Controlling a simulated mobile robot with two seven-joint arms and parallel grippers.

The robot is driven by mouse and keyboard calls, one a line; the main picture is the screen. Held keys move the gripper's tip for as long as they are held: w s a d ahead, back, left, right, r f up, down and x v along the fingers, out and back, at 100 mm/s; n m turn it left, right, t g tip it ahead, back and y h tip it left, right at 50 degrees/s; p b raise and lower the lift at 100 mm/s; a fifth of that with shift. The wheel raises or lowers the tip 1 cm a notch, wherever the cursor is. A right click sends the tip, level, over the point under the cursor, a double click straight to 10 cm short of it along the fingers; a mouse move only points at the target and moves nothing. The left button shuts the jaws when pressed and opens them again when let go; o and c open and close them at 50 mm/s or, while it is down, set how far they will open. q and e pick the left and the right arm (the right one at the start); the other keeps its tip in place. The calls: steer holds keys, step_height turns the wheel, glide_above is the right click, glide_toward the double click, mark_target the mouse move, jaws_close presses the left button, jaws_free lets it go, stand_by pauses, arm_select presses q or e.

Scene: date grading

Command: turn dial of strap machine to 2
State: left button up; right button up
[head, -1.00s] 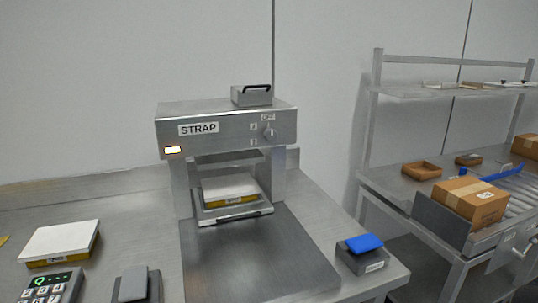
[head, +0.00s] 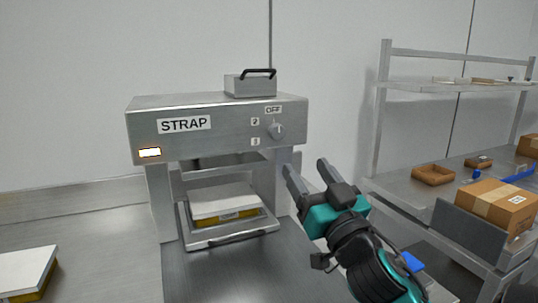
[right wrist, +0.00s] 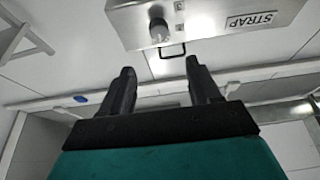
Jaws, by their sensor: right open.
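The strap machine (head: 220,140) stands on the metal bench, with a STRAP label and a lit indicator at its lower left. Its dial (head: 277,131) is a small grey knob at the right of the front panel, with labels OFF above, 2 at upper left and another at lower left. The dial also shows in the right wrist view (right wrist: 159,31), beyond the fingers. My right gripper (head: 306,172) is open and empty, below and right of the dial, apart from it. In the right wrist view its two fingers (right wrist: 160,80) are spread. My left gripper is out of view.
A white-topped box (head: 225,203) sits on a tray inside the machine. Another white-topped box (head: 25,272) lies on the bench at left. A shelf rack (head: 455,90) and a cardboard box (head: 490,207) stand at right. The space before the dial is clear.

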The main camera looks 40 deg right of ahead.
mark_target(279, 133)
steer(key=x, duration=0.4)
steer(key=p+x, duration=0.1)
steer(key=x, duration=0.3)
steer(key=f+x, duration=0.1)
steer(key=x, duration=0.3)
steer(key=shift+w+d+r, duration=0.15)
steer(key=shift+w, duration=0.45)
steer(key=shift+p, duration=0.3)
steer(key=c, duration=1)
